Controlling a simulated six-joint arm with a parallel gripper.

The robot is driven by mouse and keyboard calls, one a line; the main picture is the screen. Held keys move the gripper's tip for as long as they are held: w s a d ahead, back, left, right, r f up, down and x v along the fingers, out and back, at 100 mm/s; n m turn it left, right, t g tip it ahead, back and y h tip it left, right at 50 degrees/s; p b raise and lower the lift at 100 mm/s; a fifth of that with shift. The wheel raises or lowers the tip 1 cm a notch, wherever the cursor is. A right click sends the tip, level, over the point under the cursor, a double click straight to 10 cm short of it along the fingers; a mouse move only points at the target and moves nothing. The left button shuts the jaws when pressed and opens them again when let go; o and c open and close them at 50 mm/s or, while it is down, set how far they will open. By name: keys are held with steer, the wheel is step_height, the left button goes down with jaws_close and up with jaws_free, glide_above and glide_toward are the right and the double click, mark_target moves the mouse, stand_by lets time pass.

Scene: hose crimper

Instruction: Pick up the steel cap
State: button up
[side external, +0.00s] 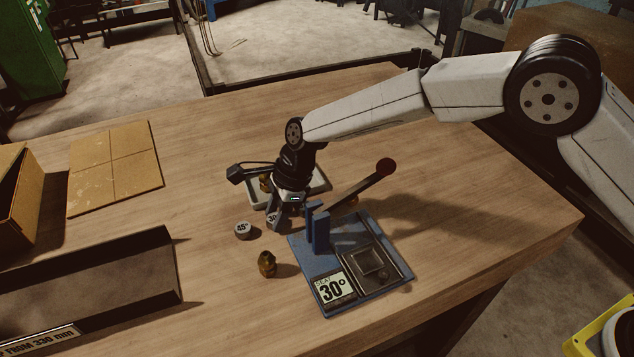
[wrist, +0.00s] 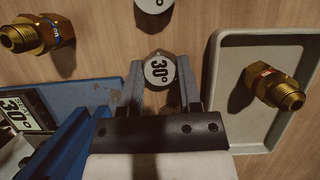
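A round steel cap marked 30° (wrist: 160,68) lies between my fingertips in the wrist view. In the side view it is partly hidden beside my gripper (side external: 276,215). My gripper, also in the wrist view (wrist: 160,75), points down with its fingers open on either side of the cap. Narrow gaps seem to show between cap and fingers; contact is hard to tell. A second steel cap, marked 45° (side external: 243,230), lies on the table to the left; in the wrist view it seems to be the cap cut off at the top edge (wrist: 153,4).
A brass fitting (side external: 267,263) stands in front. Another fitting (wrist: 272,85) lies in a grey tray (wrist: 218,125). A dark trough and cardboard are at left.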

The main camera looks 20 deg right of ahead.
jaws_close()
steer(key=shift+r, duration=0.15)
step_height(320, 180, up, 10)
stand_by(0.4)
steer(key=shift+d, duration=0.1)
stand_by(0.5)
steer(key=s+d+r+m+t, duration=0.1)
steer(key=s+d+m, duration=0.1)
steer(key=d+m, duration=0.2)
steer(key=s+d+r+m+t+h, duration=0.1)
steer(key=d+r+m+t, duration=0.1)
steer(key=d+m, duration=0.3)
steer(key=shift+s+d+r+t, duration=0.2)
steer(key=shift+s+d+t, duration=0.15)
steer(key=shift+d, duration=1.8)
steer(key=shift+w+f, duration=0.1)
steer(key=shift+w, duration=0.05)
